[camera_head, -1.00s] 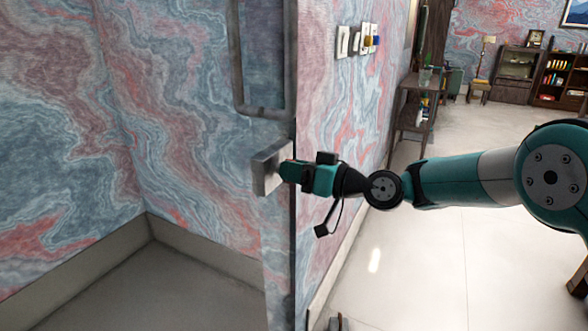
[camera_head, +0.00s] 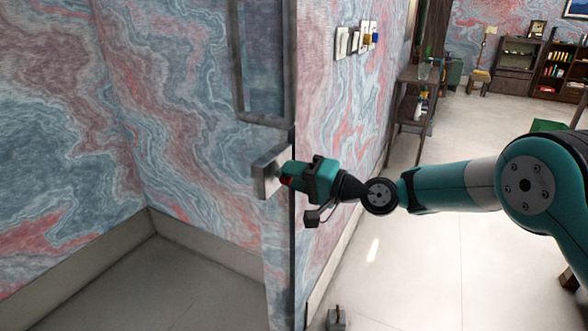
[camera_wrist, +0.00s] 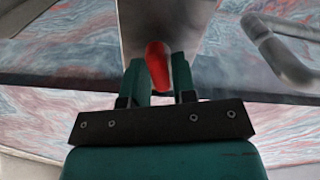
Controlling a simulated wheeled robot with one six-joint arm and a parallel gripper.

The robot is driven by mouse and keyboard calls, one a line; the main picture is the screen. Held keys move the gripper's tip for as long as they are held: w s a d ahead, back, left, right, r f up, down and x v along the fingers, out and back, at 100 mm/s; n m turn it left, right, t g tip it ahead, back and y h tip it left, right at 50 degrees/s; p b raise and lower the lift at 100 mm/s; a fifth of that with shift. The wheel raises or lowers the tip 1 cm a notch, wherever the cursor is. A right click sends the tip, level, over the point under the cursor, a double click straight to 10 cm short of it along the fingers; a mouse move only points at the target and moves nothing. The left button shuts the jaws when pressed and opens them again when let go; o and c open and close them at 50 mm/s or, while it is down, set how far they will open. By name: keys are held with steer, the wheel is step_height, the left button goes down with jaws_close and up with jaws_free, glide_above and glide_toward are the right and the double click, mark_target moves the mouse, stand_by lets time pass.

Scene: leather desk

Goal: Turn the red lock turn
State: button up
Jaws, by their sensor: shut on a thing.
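The red lock turn (camera_wrist: 158,66) shows in the wrist view between the two green fingers of my gripper (camera_wrist: 160,80). It sits on a grey metal lock plate (camera_wrist: 160,20). In the head view a small red part of the lock turn (camera_head: 286,181) shows at the tip of my gripper (camera_head: 291,178). The lock box (camera_head: 268,172) stands out at the door's edge, and my gripper reaches it from the right. My gripper is shut on the lock turn. The fingers hide part of it in the head view.
A metal door handle (camera_head: 265,119) is above the lock; it also shows at the upper right of the wrist view (camera_wrist: 280,50). Switches (camera_head: 356,40) are on the marbled wall. A side table (camera_head: 412,95) stands beyond. The floor at right is open.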

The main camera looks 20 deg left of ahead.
steer(key=shift+m+p, duration=0.6)
steer(key=shift+m, duration=1.3)
steer(key=o, duration=0.9)
steer(key=shift+d, duration=0.15)
steer(key=d, duration=0.5)
steer(key=s+d+b, duration=0.1)
steer(key=d, duration=1.1)
steer(key=shift+s+d+b, duration=0.1)
steer(key=shift+s+b, duration=0.05)
steer(key=shift+b, duration=0.15)
